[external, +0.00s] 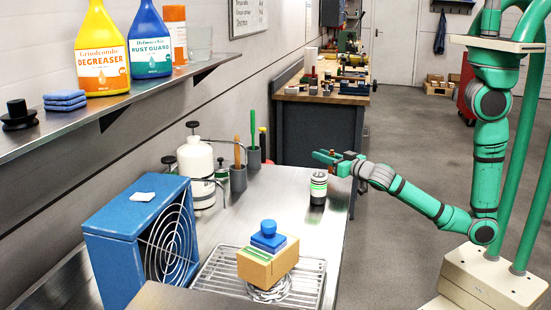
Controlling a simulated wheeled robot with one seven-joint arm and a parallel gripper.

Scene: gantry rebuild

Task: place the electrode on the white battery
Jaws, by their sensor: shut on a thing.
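My gripper (327,158) is at the far right of the steel bench, with its arm reaching in from the right. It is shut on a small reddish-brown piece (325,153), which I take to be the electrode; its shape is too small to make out. A short upright cylinder (319,188) with white, green and black bands stands on the bench just below and in front of my gripper. It may be the white battery, but I cannot be sure. The held piece appears above it; I cannot tell the gap.
A wire rack (312,285) in front carries a cardboard box (268,263) with blue pieces on top. A blue fan box (115,235), a white bottle (201,183) and grey tool cups (238,179) stand to the left. The bench (285,208) is clear around the cylinder's left side.

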